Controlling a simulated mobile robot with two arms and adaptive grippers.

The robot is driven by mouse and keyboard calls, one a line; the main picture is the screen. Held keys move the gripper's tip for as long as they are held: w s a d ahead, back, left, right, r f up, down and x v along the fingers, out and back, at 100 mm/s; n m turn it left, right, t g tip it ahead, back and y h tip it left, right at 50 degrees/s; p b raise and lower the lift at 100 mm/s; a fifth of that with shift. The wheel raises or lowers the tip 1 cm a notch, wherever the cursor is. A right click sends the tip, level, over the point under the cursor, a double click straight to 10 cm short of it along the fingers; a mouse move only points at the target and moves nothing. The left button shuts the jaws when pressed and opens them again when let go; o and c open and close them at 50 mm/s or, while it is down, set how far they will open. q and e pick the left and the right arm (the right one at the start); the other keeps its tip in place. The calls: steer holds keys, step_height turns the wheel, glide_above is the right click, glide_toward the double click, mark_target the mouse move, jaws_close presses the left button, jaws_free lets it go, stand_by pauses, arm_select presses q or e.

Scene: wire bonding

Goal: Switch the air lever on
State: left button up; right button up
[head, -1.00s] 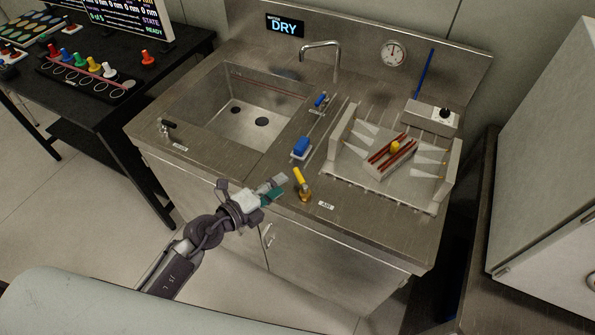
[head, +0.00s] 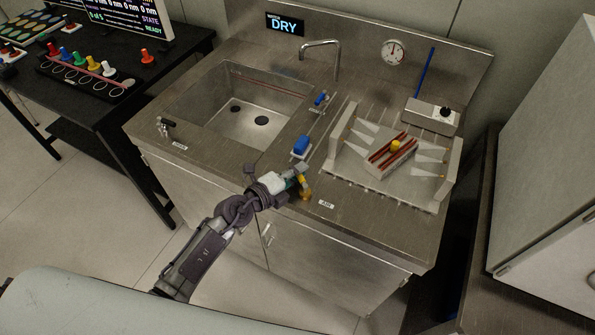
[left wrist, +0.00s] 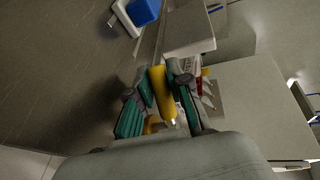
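The yellow air lever (head: 306,194) stands on the front of the steel counter, left of the "AIR" label (head: 326,204). Its upper handle is partly hidden by my left gripper (head: 298,176) in the head view. In the left wrist view the yellow handle (left wrist: 162,92) lies between the two teal-padded fingers of my left gripper (left wrist: 160,75). Both fingers are close against its sides, and the gripper looks shut on it. My right gripper is not in view.
A blue-handled block (head: 301,146) and a blue valve (head: 320,99) sit behind the lever. A white fixture (head: 345,128) with nozzles and a reddish part stands to the right. The sink (head: 245,118) is at the left. The display (head: 285,25) reads DRY.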

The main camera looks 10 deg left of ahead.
arm_select(q)
jaws_close()
steer(key=shift+w+f+b, duration=0.1)
steer(key=shift+b, duration=0.25)
steer(key=m+h+b, duration=0.1)
steer(key=m+g+h+b, duration=0.1)
steer(key=g+h+b, duration=0.1)
steer(key=shift+w+d+f+m, duration=0.2)
steer(key=shift+w+d+m, duration=0.05)
steer(key=shift+d+m, duration=0.15)
steer(key=shift+d+r+m+g+h+b, duration=0.15)
steer(key=shift+d+m+g+h+b, duration=0.15)
steer(key=shift+m+g+h+b, duration=0.35)
steer(key=shift+r+g, duration=0.15)
steer(key=shift+g, duration=0.1)
steer(key=o, duration=0.6)
jaws_free()
steer(key=shift+d, duration=0.1)
